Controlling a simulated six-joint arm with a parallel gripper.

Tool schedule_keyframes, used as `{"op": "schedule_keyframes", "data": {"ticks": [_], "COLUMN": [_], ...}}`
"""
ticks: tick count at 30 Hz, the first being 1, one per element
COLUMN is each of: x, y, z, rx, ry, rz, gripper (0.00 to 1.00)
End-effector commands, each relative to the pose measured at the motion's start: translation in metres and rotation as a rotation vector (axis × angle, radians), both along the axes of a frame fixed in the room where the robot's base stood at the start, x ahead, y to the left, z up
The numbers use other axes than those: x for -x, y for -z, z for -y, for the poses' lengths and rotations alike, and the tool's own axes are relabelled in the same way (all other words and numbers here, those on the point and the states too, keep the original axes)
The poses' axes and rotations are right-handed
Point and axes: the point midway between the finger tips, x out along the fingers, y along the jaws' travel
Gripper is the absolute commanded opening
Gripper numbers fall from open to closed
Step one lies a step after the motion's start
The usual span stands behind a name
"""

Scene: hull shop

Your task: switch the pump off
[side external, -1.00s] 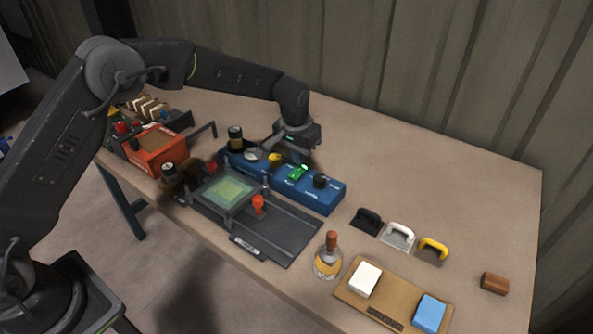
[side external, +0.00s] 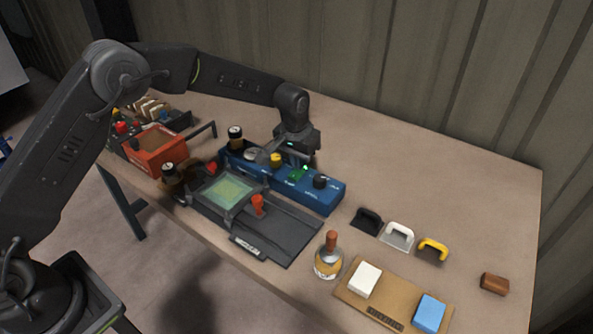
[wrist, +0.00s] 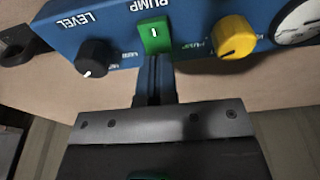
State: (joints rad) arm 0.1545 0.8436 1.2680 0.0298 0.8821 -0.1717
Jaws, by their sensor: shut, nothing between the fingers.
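The blue control box (side external: 322,198) lies on the bench. Its green rocker switch (wrist: 154,33), under the PUMP label, bears a white mark; in the side view the switch (side external: 297,175) looks dark green. My gripper (wrist: 154,68) is shut and empty. Its fingertips are just below the switch in the wrist view, at its near edge; I cannot tell whether they touch it. In the side view my gripper (side external: 301,160) is over the box's back edge, beside the switch.
A black LEVEL knob (wrist: 93,57) and a yellow knob (wrist: 233,37) flank the switch, with a gauge (wrist: 298,22) beyond the yellow one. A black fixture with a green plate (side external: 226,192) stands in front. The bench behind the box is clear.

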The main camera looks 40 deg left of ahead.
Motion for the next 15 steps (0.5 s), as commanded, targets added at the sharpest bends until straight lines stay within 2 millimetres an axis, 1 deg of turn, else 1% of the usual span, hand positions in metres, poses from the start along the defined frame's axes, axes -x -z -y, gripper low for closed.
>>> {"op": "schedule_keyframes", "data": {"ticks": [15], "x": [0.0003], "y": [0.0076], "z": [-0.0001], "rx": [0.000], "ry": [0.000], "rz": [-0.001], "gripper": [0.00]}}
